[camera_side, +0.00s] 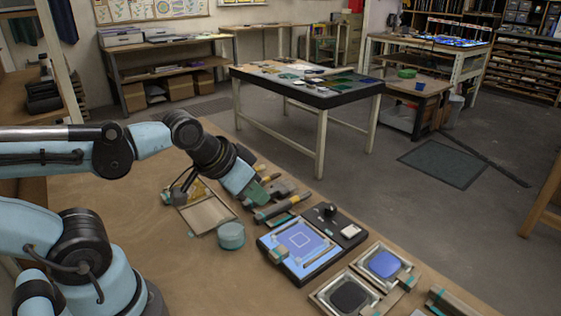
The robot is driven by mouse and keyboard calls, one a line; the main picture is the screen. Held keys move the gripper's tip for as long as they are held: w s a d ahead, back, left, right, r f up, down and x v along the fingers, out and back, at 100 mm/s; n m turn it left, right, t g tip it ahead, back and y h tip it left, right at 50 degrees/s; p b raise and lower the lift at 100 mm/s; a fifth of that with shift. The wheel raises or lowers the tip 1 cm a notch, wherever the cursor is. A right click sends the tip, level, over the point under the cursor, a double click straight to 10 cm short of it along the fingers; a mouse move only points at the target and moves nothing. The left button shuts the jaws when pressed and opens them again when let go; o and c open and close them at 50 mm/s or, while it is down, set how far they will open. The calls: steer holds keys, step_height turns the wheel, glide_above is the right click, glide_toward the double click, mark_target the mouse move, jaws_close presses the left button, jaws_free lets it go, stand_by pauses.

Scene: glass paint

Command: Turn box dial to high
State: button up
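A dark flat box with a lit blue panel (300,243) lies on the brown workbench, right of centre. A small black knob (329,210), which looks like the box dial, stands on its far strip. Its setting is too small to read. My gripper (260,194) is at the end of the light blue arm, low over the bench, left of the box and apart from the knob. Its fingertips blend with tools behind them, so I cannot tell their opening.
A round teal container (231,235) and a wooden tray (207,213) are left of the box. Tools with orange handles (275,209) lie between my gripper and the box. Framed trays holding a blue pad (384,264) and a dark pad (348,297) stand right of the box.

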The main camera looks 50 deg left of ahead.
steer(key=shift+o, duration=1.1)
steer(key=shift+w+r, duration=0.2)
steer(key=o, duration=0.6)
steer(key=w+r+n, duration=0.1)
steer(key=w+r+n+g, duration=0.1)
steer(key=w+n, duration=0.1)
steer(key=shift+w+d+r, duration=0.15)
steer(key=shift+w+r, duration=0.15)
steer(key=shift+r, duration=0.05)
steer(key=n+g, duration=0.6)
steer(key=n, duration=0.7)
glide_above(330, 206)
step_height(330, 206, down, 3)
step_height(330, 206, down, 12)
steer(key=shift+r, duration=0.25)
steer(key=shift+m, duration=0.3)
steer(key=c, duration=1.1)
